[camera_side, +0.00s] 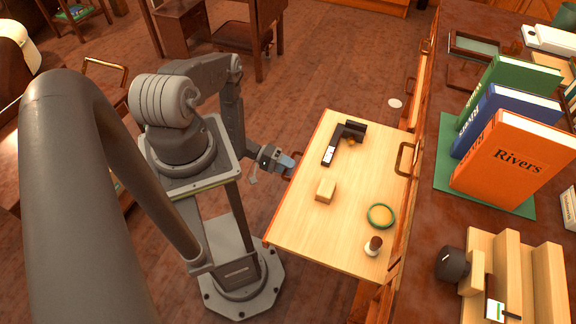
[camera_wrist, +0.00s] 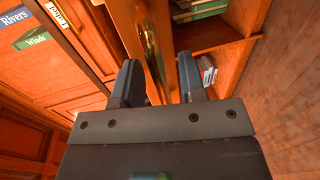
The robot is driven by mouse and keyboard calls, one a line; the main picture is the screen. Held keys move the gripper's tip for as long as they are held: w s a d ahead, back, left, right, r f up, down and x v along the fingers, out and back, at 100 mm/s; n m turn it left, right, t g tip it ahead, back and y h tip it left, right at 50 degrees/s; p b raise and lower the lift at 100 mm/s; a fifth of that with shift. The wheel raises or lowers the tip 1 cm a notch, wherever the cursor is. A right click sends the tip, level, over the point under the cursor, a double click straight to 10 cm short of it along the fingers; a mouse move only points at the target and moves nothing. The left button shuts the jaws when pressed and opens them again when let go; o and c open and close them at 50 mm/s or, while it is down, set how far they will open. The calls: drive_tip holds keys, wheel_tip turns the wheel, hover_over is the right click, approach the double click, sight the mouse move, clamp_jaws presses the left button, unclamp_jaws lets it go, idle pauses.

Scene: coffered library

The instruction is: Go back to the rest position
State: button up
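My gripper (camera_side: 284,163) is at the left edge of a pale wooden pull-out board (camera_side: 300,225) in the side view. It is beside a dark handle-like part on that edge; whether they touch I cannot tell. In the wrist view my gripper (camera_wrist: 160,78) shows two dark fingers standing apart, with a gap between them. Nothing is clearly held. Orange wood and a brass-coloured part (camera_wrist: 149,42) show beyond the gap.
On the board are a wooden block (camera_side: 326,190), a green-rimmed round dish (camera_side: 381,216), a small brown-topped bottle (camera_side: 373,246) and a dark L-shaped thing (camera_side: 346,138). Upright books (camera_side: 515,160) and a stepped wooden stand (camera_side: 525,270) are on the desk at right. Open floor lies behind.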

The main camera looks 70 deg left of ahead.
drive_tip(key=a+r+m+g+y, duration=0.3)
drive_tip(key=a+r+g+y, duration=0.15)
drive_tip(key=a, duration=0.45)
drive_tip(key=w+d+r+m+g, duration=0.1)
drive_tip(key=w+d+r+m, duration=0.2)
drive_tip(key=r, duration=0.6)
drive_tip(key=w+d+r+g, duration=0.1)
drive_tip(key=w+d+r, duration=0.3)
drive_tip(key=r, duration=0.6)
drive_tip(key=w+d+r+m+g, duration=0.1)
drive_tip(key=w+r+m, duration=0.1)
drive_tip(key=w+r, duration=0.5)
drive_tip(key=s+d+r+m+g+y, duration=0.1)
drive_tip(key=s+d+r, duration=0.2)
drive_tip(key=d+r, duration=0.45)
drive_tip(key=s+d+r+g+y, duration=0.1)
drive_tip(key=s+d+r, duration=0.3)
drive_tip(key=r, duration=0.7)
drive_tip(key=s+d+r+t+y, duration=0.2)
drive_tip(key=s+d+r, duration=0.1)
drive_tip(key=s, duration=0.4)
drive_tip(key=s+d+r+t+y, duration=0.2)
drive_tip(key=s+d+r, duration=0.2)
drive_tip(key=s, duration=0.3)
drive_tip(key=shift+v, duration=0.75)
